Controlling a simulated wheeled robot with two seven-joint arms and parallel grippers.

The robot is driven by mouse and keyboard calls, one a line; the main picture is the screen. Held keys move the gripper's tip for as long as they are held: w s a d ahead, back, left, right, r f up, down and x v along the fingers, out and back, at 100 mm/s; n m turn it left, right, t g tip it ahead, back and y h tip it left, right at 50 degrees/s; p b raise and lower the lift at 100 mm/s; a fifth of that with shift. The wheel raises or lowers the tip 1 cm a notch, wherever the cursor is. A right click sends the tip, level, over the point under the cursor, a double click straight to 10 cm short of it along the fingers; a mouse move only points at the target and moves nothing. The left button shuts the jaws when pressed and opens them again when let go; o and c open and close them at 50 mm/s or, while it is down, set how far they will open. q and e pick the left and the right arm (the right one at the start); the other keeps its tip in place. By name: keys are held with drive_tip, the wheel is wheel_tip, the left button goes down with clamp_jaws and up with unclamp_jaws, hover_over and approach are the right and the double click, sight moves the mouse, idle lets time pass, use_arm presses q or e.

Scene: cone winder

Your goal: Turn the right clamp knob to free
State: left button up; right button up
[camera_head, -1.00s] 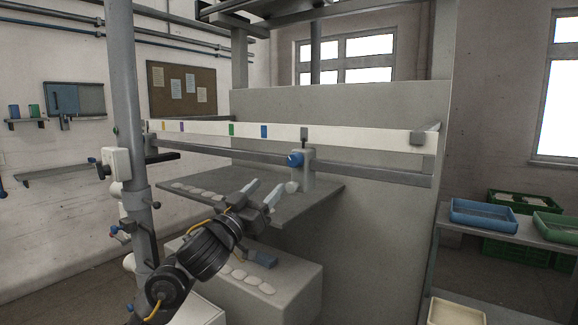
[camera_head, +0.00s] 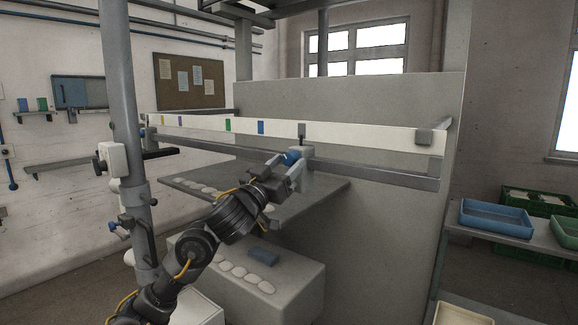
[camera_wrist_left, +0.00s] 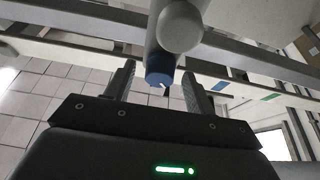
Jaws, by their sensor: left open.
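The right clamp knob is a blue knob (camera_head: 291,158) on a grey clamp block (camera_head: 304,165) on the machine's rail, below the white scale strip. In the left wrist view the blue knob (camera_wrist_left: 159,70) shows at the top centre, with a small white mark on it. My left gripper (camera_head: 285,168) is at the knob in the head view. In the left wrist view my left gripper (camera_wrist_left: 158,86) is open, one finger on each side of the knob, with gaps visible. My right gripper is not in view.
The white scale strip (camera_head: 350,135) with coloured marks runs above the grey rail (camera_head: 380,174). A grey shelf plate (camera_head: 325,188) lies below the clamp. A grey upright post (camera_head: 121,120) stands left. Blue (camera_head: 495,217) and green trays sit on a rack at right.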

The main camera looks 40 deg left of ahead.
use_arm(q)
drive_tip(key=shift+s+a, duration=0.1)
drive_tip(key=c, duration=1)
drive_tip(key=shift+o, duration=0.2)
drive_tip(key=shift+m, duration=0.4)
drive_tip(key=m+h, duration=0.1)
drive_tip(key=m, duration=0.1)
drive_tip(key=m+h, duration=0.2)
drive_tip(key=m, duration=0.1)
drive_tip(key=shift+a+r+h, duration=0.1)
drive_tip(key=shift+a+h, duration=0.1)
drive_tip(key=shift+h, duration=0.1)
drive_tip(key=m+h, duration=0.1)
drive_tip(key=m, duration=0.2)
drive_tip(key=m+g+h, duration=0.1)
drive_tip(key=m, duration=0.2)
drive_tip(key=m+g+h+b, duration=0.1)
drive_tip(key=m, duration=0.1)
drive_tip(key=shift+s+a+r+m, duration=0.15)
drive_tip(key=shift+a+m, duration=0.1)
drive_tip(key=shift+m, duration=0.15)
drive_tip(key=m+g+h, duration=0.1)
drive_tip(key=m, duration=0.1)
drive_tip(key=shift+r+m, duration=0.2)
drive_tip(key=shift+m, duration=0.2)
drive_tip(key=shift+a+r+m+g, duration=0.15)
drive_tip(key=shift+m+g, duration=0.45)
drive_tip(key=shift+m, duration=1)
